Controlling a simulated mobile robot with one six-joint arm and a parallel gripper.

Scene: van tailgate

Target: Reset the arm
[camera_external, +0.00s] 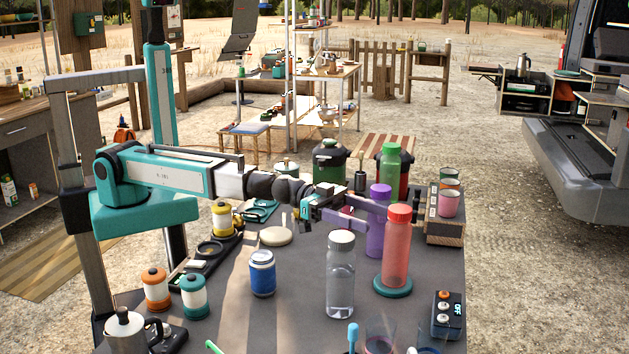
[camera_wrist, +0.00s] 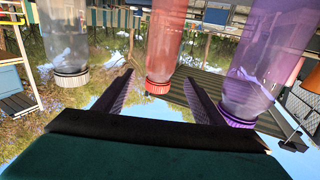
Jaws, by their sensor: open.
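My teal and white arm reaches right over the dark table (camera_external: 300,325). My gripper (camera_external: 368,214) is open, its two fingers pointing toward the bottles. In the wrist view, my gripper (camera_wrist: 158,88) shows nothing held. The red bottle (camera_external: 397,250) stands upright on a teal round base; in the wrist view it appears cap down (camera_wrist: 165,45), ahead between the fingers. The purple bottle (camera_external: 377,240) is close beside the fingers; it shows at right in the wrist view (camera_wrist: 255,65). Whether it touches a finger I cannot tell. The clear bottle (camera_external: 340,280) stands in front.
A green bottle (camera_external: 390,165) and dark green pot (camera_external: 328,162) stand behind the gripper. A blue can (camera_external: 262,274), orange jar (camera_external: 156,290) and several other jars stand left. Glasses crowd the front edge.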

